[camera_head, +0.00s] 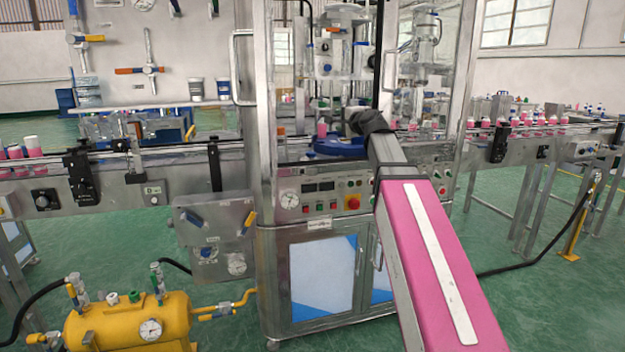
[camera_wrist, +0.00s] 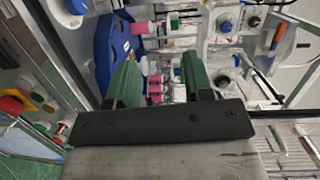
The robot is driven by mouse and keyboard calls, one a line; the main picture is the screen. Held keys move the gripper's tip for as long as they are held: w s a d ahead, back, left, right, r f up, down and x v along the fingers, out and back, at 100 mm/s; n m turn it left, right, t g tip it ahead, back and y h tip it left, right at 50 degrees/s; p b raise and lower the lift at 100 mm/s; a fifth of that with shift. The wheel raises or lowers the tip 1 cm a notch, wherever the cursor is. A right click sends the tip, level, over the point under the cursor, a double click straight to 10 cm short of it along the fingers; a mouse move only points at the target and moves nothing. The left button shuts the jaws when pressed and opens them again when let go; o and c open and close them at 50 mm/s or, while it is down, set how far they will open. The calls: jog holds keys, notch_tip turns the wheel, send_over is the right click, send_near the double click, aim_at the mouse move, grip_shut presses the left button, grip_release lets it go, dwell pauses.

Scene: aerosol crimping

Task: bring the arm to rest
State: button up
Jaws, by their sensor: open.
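My gripper shows in the wrist view (camera_wrist: 158,80) with its two green fingers apart and nothing between them. In the head view the pink and grey arm reaches up from the lower right to the front of the crimping machine (camera_head: 320,160), and its dark end (camera_head: 368,122) is at the machine's opening. The fingers themselves are hidden in the head view. Beyond the fingers in the wrist view are a blue rounded part (camera_wrist: 112,55) and several pink cans (camera_wrist: 155,88).
The control panel (camera_head: 325,192) lies close by the arm. Metal door frames (camera_head: 262,100) stand around the opening. Conveyors run left (camera_head: 130,165) and right (camera_head: 545,133) with pink cans. A yellow tank (camera_head: 130,322) stands at lower left.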

jog(key=s+d+f+n+g+h, duration=0.1)
jog(key=s+f+n+g+h, duration=0.2)
jog(key=f, duration=1.4)
jog(key=s+d+f+n+g+h, duration=0.1)
jog(key=s+f+n+g, duration=0.3)
jog(key=f, duration=1.3)
jog(key=s+d+f+n+g+h, duration=0.2)
jog(key=s+d+f+g, duration=0.1)
jog(key=s+f, duration=0.7)
jog(key=s+d+f+n+g+h, duration=0.2)
jog(key=s+d+f+g, duration=0.2)
jog(key=s+f, duration=0.6)
notch_tip(320, 180, down, 2)
jog(key=shift+f+n+g, duration=0.2)
jog(key=shift+n+g, duration=0.2)
jog(key=shift+g, duration=0.3)
